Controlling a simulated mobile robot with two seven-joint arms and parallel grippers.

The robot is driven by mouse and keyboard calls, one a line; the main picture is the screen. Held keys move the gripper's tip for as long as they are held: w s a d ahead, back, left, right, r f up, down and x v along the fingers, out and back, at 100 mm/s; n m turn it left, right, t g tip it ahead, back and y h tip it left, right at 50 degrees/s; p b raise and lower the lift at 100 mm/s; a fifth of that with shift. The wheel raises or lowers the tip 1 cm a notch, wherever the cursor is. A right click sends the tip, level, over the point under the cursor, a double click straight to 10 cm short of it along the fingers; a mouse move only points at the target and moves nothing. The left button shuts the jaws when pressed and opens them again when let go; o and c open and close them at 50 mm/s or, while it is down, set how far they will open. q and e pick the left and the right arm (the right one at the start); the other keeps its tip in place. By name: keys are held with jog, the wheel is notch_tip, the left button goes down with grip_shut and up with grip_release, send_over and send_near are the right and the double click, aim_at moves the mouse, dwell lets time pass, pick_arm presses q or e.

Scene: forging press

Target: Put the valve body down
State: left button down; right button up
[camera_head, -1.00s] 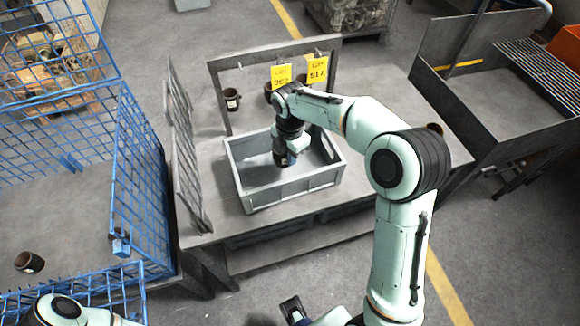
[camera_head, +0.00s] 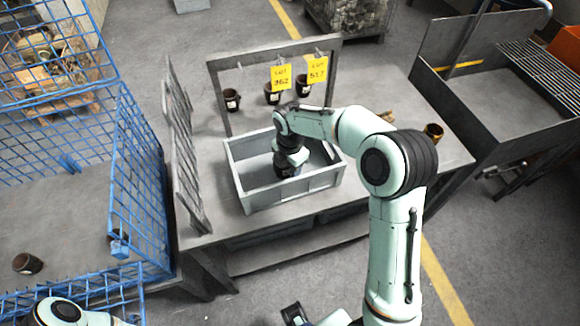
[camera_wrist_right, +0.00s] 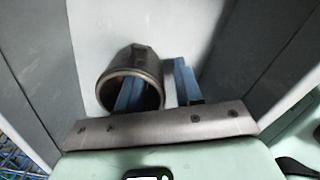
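My right gripper (camera_head: 289,172) reaches down inside the grey crate (camera_head: 240,178) on the table. In the right wrist view, its two blue fingers (camera_wrist_right: 158,90) straddle the near wall of a dark, hollow valve body (camera_wrist_right: 143,62). One finger is inside the bore and the other is outside, with a visible gap to the wall, so the gripper looks open. The valve body is within the crate, its opening facing the gripper; its contact with the floor is hidden. A dark end piece at the head view's bottom edge may be my left gripper; its fingers are unclear.
Dark cups stand by the rack (camera_head: 217,92) with yellow lot tags (camera_head: 281,77); another cup (camera_head: 433,132) is at the table's right. A blue mesh cage (camera_head: 140,170) stands left, with a dark cup (camera_head: 27,263) inside. A grey panel (camera_head: 182,140) edges the table's left.

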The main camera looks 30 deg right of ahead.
notch_tip(320, 180, up, 12)
jog(key=p, duration=0.1)
jog(key=shift+r+p, duration=0.2)
jog(key=shift+p, duration=0.1)
dwell(0.7)
